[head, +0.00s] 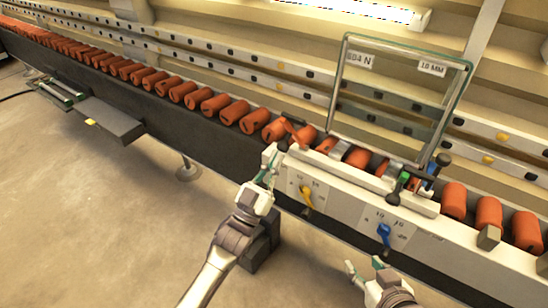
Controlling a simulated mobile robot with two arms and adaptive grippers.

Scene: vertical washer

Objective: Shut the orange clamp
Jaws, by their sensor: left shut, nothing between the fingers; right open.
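My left gripper (270,163) is shut and empty at the left end of the housing, just below and left of the orange piece. I cannot tell whether it touches the housing. My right gripper (364,265) is open and empty at the bottom, in front of the housing and apart from it.
A long row of orange cylinders (183,91) lies along the dark rail. The housing bears a yellow knob (306,196), a blue knob (384,232) and a green-topped lever (404,178). A transparent guard (400,85) stands behind. The floor at left (90,220) is mostly clear.

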